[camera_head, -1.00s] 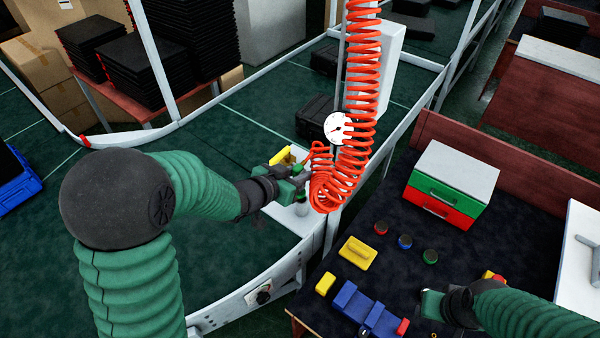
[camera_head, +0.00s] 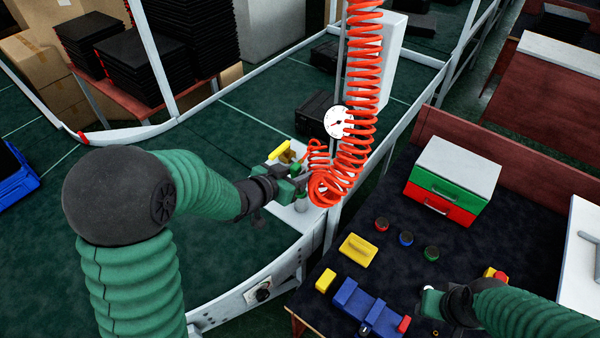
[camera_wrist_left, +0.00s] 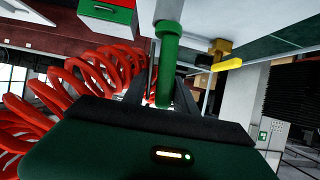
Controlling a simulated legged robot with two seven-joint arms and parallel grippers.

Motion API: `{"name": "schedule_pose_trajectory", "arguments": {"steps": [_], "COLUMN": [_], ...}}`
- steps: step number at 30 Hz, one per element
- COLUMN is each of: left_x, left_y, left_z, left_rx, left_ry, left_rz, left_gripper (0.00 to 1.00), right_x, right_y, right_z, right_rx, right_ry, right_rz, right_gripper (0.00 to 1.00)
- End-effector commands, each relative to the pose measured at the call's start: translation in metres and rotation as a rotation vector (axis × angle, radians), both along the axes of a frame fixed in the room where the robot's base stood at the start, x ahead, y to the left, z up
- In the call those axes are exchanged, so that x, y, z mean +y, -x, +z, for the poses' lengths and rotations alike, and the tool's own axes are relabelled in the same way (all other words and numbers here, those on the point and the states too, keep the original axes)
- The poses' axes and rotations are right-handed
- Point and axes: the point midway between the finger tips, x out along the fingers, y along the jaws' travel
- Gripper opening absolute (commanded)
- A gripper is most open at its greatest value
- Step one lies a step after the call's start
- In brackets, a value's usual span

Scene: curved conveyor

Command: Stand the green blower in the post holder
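The green blower (camera_wrist_left: 166,62) is an upright green cylinder between the fingers of my left gripper (camera_head: 300,184). In the left wrist view the gripper (camera_wrist_left: 165,88) has one dark finger on each side of it and looks shut on it. A grey tube (camera_wrist_left: 168,10), seemingly the post holder, is in line with the blower's end; in the head view this grey post (camera_head: 302,206) stands under the gripper on a pale ledge. I cannot tell how deep the blower sits in it. My right gripper (camera_head: 430,301) is low over the dark bench; its fingers are too small to read.
A red coiled hose (camera_head: 361,100) hangs right beside my left gripper, with a gauge (camera_head: 338,122) behind. A yellow handle (camera_head: 281,151) is just beyond. The bench holds a green-and-red drawer box (camera_head: 451,183), a yellow block (camera_head: 357,250), a blue holder (camera_head: 365,308) and several coloured knobs.

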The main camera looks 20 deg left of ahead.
Motion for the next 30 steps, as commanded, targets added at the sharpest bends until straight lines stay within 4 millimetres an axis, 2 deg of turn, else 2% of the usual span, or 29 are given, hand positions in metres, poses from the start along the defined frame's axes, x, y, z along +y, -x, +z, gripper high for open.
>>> {"name": "schedule_pose_trajectory", "arguments": {"steps": [1,3,11,14,17,25,27,30], "left_x": [0.000,0.000,-0.001,0.003,0.010,0.035,0.037,0.041], "left_y": [0.000,0.000,0.002,0.010,0.027,0.094,0.101,0.111], "left_z": [0.000,0.000,0.000,0.005,0.014,0.053,0.047,0.053], "left_rx": [0.000,0.000,0.001,-0.001,-0.002,-0.005,-0.011,-0.010], "left_ry": [0.000,0.000,0.001,0.000,-0.001,0.000,0.002,0.000], "left_rz": [0.000,-0.001,-0.002,-0.001,0.001,0.002,-0.007,-0.004], "left_gripper": [0.41,0.49,0.49,0.49,0.49,0.49,0.49,0.49], "right_x": [0.000,0.000,0.000,0.000,0.000,0.000,0.000,0.000], "right_y": [0.000,0.000,0.000,0.000,0.000,0.000,0.000,0.000], "right_z": [0.000,0.000,0.000,-0.002,-0.004,-0.003,-0.027,-0.045], "right_rx": [0.000,0.000,0.000,0.000,0.000,0.000,-0.001,0.001], "right_ry": [0.000,0.000,0.000,0.000,0.000,0.000,0.000,0.000], "right_rz": [0.000,0.000,0.000,0.000,0.000,0.000,0.000,0.000], "right_gripper": [0.36,0.36,0.36,0.36,0.36,0.36,0.36,0.36]}}
